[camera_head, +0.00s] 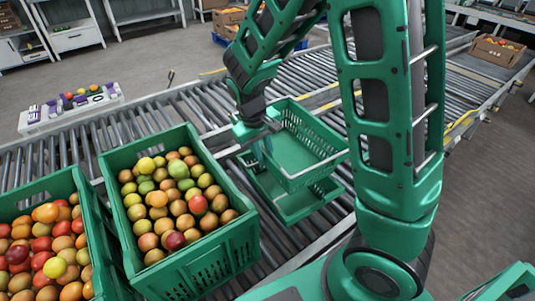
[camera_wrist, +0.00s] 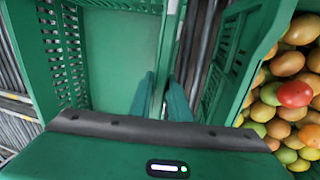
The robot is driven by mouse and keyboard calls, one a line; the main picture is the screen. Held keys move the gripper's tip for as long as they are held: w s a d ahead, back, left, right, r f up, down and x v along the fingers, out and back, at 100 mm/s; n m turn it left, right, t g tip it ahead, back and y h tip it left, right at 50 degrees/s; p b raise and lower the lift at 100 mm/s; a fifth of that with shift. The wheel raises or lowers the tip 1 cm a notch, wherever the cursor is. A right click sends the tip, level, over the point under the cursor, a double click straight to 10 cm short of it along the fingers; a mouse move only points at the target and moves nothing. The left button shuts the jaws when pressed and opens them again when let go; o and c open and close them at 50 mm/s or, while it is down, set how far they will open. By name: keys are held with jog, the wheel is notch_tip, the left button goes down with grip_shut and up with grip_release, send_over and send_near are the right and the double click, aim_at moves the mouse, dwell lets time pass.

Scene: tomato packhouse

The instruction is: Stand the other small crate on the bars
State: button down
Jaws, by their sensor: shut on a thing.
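A small empty green crate (camera_head: 316,174) is at my gripper (camera_head: 262,145), right of the tomato crates in the head view. My gripper is shut on its near-left wall. In the wrist view, my fingers (camera_wrist: 160,78) straddle the wall of this crate (camera_wrist: 115,60), and its floor looks empty. A second small green crate (camera_head: 300,208) lies directly below it, mostly hidden by the held one. I cannot tell whether the two crates touch. Bars on the lower crate cannot be made out; the conveyor's roller bars (camera_head: 205,105) show around both crates.
Two large green crates of tomatoes (camera_head: 205,264) (camera_head: 100,235) stand on the left, the nearer one close beside the small crates. A white tray (camera_head: 72,112) with samples stands behind them. Cardboard boxes (camera_head: 497,52) sit at the far right. Rollers behind the small crates are partly clear.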

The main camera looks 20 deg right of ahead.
jog(key=shift+a+x, duration=0.2)
jog(key=shift+x, duration=0.8)
jog(key=shift+a+x, duration=0.2)
jog(key=shift+x, duration=0.75)
jog(key=shift+s+f, duration=0.1)
jog(key=shift+f, duration=0.3)
jog(key=c, duration=1.6)
grip_release()
jog(key=c, duration=0.3)
jog(key=shift+s, duration=0.1)
jog(key=shift+d+v, duration=0.25)
jog(key=shift+v, duration=0.85)
jog(key=shift+d+v, duration=0.2)
jog(key=shift+v, duration=0.9)
jog(key=shift+d+v, duration=0.25)
jog(key=shift+v, duration=0.9)
jog(key=shift+r, duration=0.25)
